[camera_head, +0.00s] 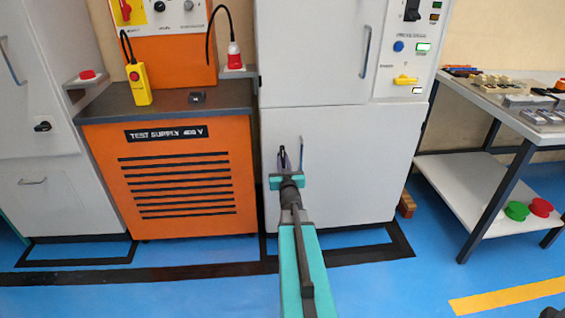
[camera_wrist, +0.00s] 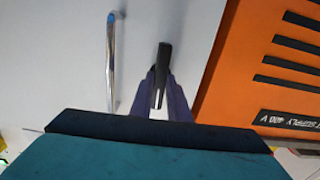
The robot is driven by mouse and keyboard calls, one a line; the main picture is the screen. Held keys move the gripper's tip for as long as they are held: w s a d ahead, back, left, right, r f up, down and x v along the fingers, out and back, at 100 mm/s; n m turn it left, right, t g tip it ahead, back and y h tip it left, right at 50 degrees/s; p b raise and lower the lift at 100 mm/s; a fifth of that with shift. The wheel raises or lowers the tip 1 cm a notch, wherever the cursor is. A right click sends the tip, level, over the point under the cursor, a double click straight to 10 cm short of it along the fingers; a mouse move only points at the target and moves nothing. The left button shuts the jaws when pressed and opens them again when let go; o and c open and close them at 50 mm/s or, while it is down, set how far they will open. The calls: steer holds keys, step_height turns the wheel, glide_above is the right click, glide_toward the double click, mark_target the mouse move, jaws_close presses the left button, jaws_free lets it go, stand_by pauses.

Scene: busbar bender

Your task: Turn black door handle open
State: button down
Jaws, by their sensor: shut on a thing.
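The black door handle (camera_wrist: 163,66) shows in the wrist view as a dark lever, standing roughly upright in the picture, on the light grey lower door. My gripper (camera_wrist: 162,92) is shut on it, one finger on each side. In the head view my gripper (camera_head: 283,160) is at the left part of the lower grey cabinet door (camera_head: 345,190). The handle is mostly hidden there by the fingers. The door looks closed, flush with the cabinet front.
A silver bar handle (camera_wrist: 112,62) is on the same door beside my gripper. The orange test supply cabinet (camera_head: 180,180) stands directly left. A worktable (camera_head: 480,100) with parts on it stands at the right. Blue floor in front of the cabinet is clear.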

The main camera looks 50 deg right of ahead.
stand_by(0.5)
steer(key=c, duration=1.7)
jaws_free()
steer(key=shift+w+f, duration=0.1)
steer(key=shift+p+v, duration=6.3)
steer(key=shift+v, duration=0.6)
